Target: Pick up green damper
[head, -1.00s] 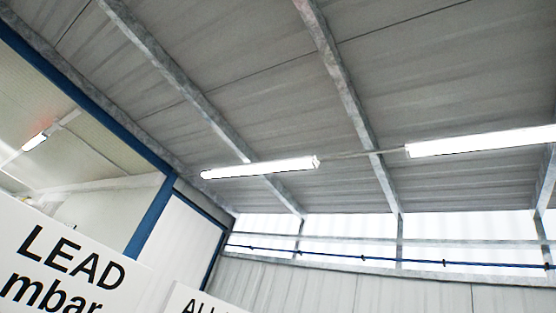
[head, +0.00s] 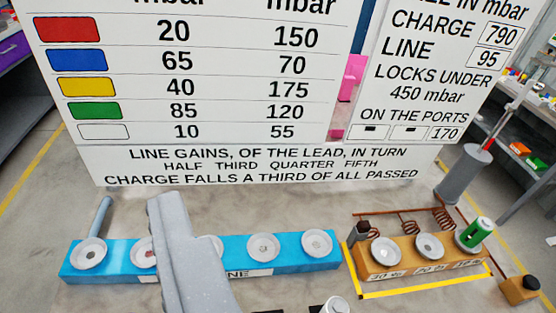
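The green damper (head: 478,232) is a small green cylinder with pale ends. It sits tilted at the rightmost dish of the orange block (head: 378,271), at the right of the head view.
A blue block (head: 325,262) with several white dishes lies to the left, partly hidden by a large grey part (head: 182,250). A big lettered sign (head: 240,90) stands behind. A grey cylinder with a rod (head: 465,175) stands behind the damper. Shelves (head: 535,140) are at right.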

